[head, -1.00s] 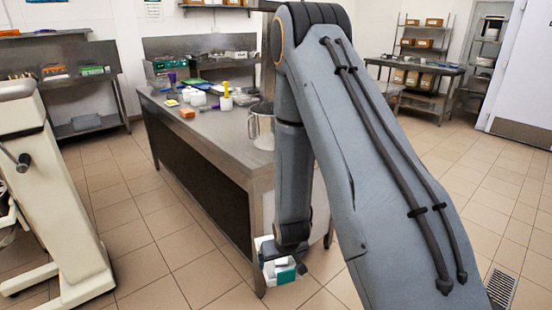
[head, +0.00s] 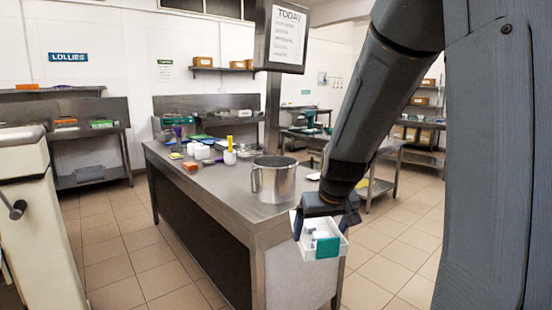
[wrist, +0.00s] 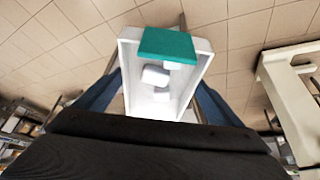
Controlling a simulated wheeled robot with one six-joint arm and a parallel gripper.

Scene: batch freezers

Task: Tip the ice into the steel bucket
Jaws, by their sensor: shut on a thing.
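The steel bucket (head: 273,181) stands upright near the right end of the steel counter, with a handle on its left side. My gripper (head: 325,212) is shut on a white tray (head: 335,252) with a teal patch on its near end. The tray hangs just off the counter's right end, to the right of the bucket and lower than its rim. In the wrist view the tray (wrist: 203,82) lies between my fingers with several white ice cubes (wrist: 156,75) in it. The tray looks about level. The inside bottom of the bucket is hidden.
The steel counter (head: 215,182) carries an orange block (head: 190,166), white tubs (head: 201,152) and a yellow-handled item (head: 230,143) left of the bucket. A screen on a post (head: 281,38) rises behind the bucket. A cream machine (head: 28,220) stands at far left.

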